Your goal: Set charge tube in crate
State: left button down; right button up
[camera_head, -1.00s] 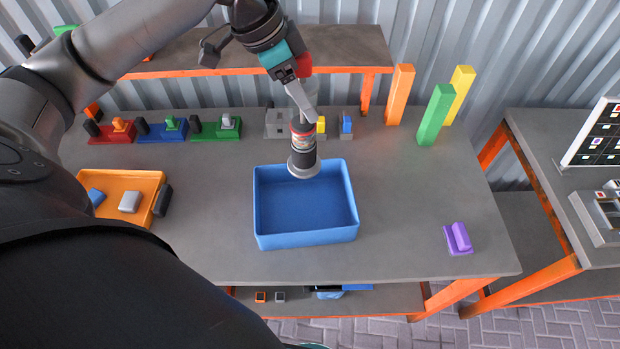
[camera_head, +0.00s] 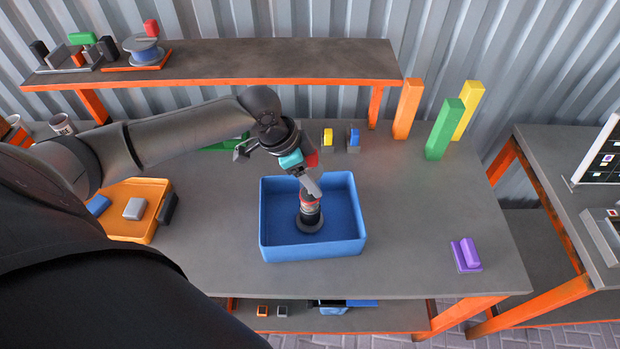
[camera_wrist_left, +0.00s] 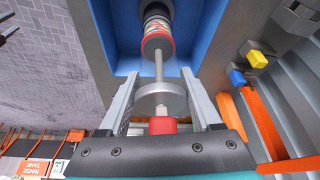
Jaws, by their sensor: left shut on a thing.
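In the left wrist view the tube (camera_wrist_left: 157,42) extends away from the fingers (camera_wrist_left: 160,100) into the blue crate (camera_wrist_left: 205,38), with a grey disc and red part between the fingers. Whether the base touches the floor is hard to tell.
An orange tray (camera_head: 122,226) with small blocks is left of the crate. Orange (camera_head: 408,108), green (camera_head: 445,128) and yellow (camera_head: 468,110) posts stand at the back right. A purple piece (camera_head: 466,254) lies at the right. A raised shelf (camera_head: 230,62) runs along the back.

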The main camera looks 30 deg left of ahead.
pick_arm(q)
jog(key=shift+f, duration=0.65)
jog(key=shift+c, duration=0.4)
grip_release()
jog(key=v, duration=1.2)
jog(key=shift+p, duration=0.45)
